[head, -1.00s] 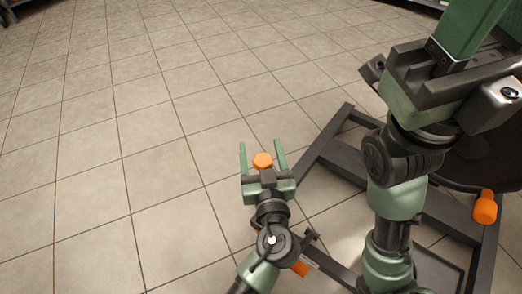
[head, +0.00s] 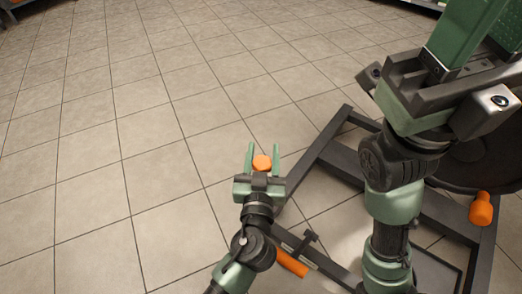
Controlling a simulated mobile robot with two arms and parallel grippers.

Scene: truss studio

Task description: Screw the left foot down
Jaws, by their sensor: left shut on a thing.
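My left gripper (head: 263,155) is low in the middle of the head view, its two green fingers pointing away from me. It is shut on an orange foot (head: 262,163), a rounded knob between the fingers. What lies beneath that foot is hidden by the gripper. My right gripper (head: 468,30) looms large at the top right. Its fingertips run out of the picture, so its opening cannot be judged.
A dark metal frame (head: 331,150) lies on the tiled floor at the right. Another orange foot (head: 481,208) stands at its right side. An orange part (head: 291,263) lies beside my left arm. The tiled floor (head: 110,140) at left is clear.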

